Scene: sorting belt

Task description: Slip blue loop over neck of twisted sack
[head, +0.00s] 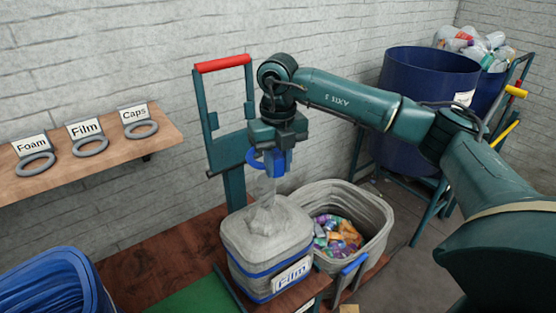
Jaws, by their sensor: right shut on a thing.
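My right gripper (276,172) points down above the sack, shut on the blue loop (253,159), which sticks out to the left of the fingers. The pale grey sack (268,216) fills a bin labelled Film (292,276). Its twisted neck (271,190) rises thin and upright to just under the fingers. The top of the neck is hidden by the gripper and loop, so I cannot tell whether the loop is around it. My left gripper is out of view.
A wooden shelf (100,169) at left holds grey rings by Foam, Film and Caps signs. A grey-lined bin (366,215) of colourful waste stands right of the sack. A green frame with a red handle (222,63) stands behind. A blue-lined bin (50,285) is at lower left.

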